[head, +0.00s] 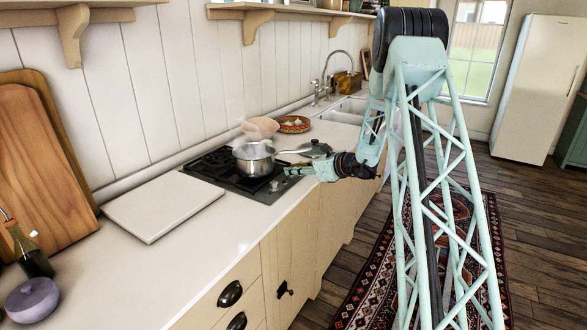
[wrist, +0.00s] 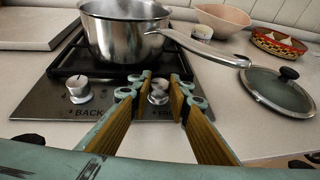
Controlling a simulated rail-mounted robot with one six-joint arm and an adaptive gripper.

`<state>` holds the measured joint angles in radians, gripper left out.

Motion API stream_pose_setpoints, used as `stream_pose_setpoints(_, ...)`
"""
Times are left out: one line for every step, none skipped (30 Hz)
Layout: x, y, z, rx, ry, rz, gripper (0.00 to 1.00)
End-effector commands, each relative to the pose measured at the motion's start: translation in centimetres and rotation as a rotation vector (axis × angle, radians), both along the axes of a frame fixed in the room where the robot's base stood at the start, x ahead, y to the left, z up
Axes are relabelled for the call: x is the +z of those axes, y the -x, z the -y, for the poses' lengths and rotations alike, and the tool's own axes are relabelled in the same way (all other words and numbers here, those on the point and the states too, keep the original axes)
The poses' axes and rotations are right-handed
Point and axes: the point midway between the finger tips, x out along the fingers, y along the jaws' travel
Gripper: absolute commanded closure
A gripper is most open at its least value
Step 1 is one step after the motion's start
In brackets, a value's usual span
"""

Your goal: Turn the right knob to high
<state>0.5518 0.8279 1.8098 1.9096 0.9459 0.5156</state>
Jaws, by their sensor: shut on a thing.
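The stove (head: 232,181) is set into the counter and carries a steaming steel pot (head: 254,158), which also shows in the wrist view (wrist: 122,38). In the wrist view two silver knobs sit on its front panel. The left knob (wrist: 79,91) is marked BACK. The right knob (wrist: 158,95) has a label partly hidden by a finger. My gripper (wrist: 159,88) is shut on the right knob, one finger on each side. In the head view my gripper (head: 290,171) reaches the stove's front right corner. The right knob's exact pointer direction is hard to tell.
The pot's handle (wrist: 200,48) reaches right, just beyond my fingers. A glass lid (wrist: 280,92) lies on the counter at right. A pink bowl (wrist: 222,18) and a woven basket (wrist: 278,43) stand behind. A pale board (head: 160,205) lies left of the stove.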

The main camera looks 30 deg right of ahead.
Motion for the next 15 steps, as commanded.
stream_pose_setpoints(0.44, -0.20, 0.12, 0.015, 0.001, 0.005, 0.93)
stream_pose_setpoints(0.45, -0.21, 0.14, 0.025, 0.002, 0.005, 0.93)
stream_pose_setpoints(0.42, -0.21, 0.18, 0.037, 0.000, 0.005, 0.93)
stream_pose_setpoints(0.37, -0.19, 0.19, 0.047, 0.001, 0.004, 0.93)
stream_pose_setpoints(0.41, -0.23, 0.23, 0.056, 0.000, 0.004, 0.93)
stream_pose_setpoints(0.48, -0.25, 0.24, 0.071, 0.001, 0.005, 0.93)
stream_pose_setpoints(0.52, -0.27, 0.26, 0.080, 0.001, 0.006, 0.93)
stream_pose_setpoints(0.51, -0.26, 0.26, 0.091, 0.001, 0.006, 0.93)
stream_pose_setpoints(0.50, -0.31, 0.30, 0.103, 0.001, 0.006, 0.93)
stream_pose_setpoints(0.48, -0.32, 0.30, 0.114, 0.001, 0.005, 0.93)
stream_pose_setpoints(0.48, -0.32, 0.28, 0.124, 0.000, 0.006, 0.93)
stream_pose_setpoints(0.49, -0.31, 0.27, 0.137, 0.000, 0.006, 0.93)
stream_pose_setpoints(0.51, -0.32, 0.27, 0.146, 0.001, 0.006, 0.93)
stream_pose_setpoints(0.52, -0.33, 0.30, 0.153, 0.001, 0.006, 0.93)
stream_pose_setpoints(0.46, -0.29, 0.29, 0.162, 0.002, 0.004, 0.93)
